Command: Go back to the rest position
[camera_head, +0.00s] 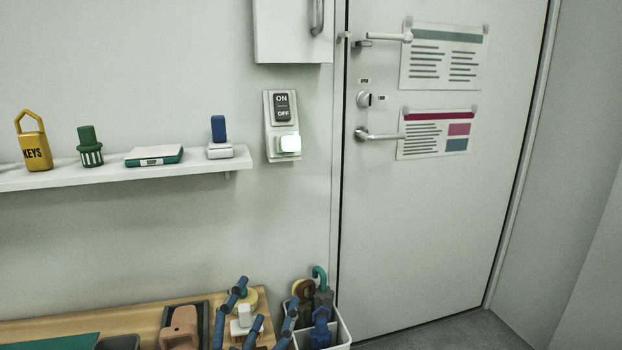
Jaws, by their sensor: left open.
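My left gripper (264,300) shows at the bottom middle, with its blue jointed fingers pointing up. The fingers are spread apart and the gripper is open. It is seen in front of the right end of the wooden bench top (132,303). I see no object clamped in the fingers. The gripper's palm and the rest of the arm are below the picture. My right gripper is not in view.
A white bin (341,332) with umbrella-like items stands right of the fingers. A lit ON/OFF switch (282,125) and a door (440,210) are beyond. The wall between is clear.

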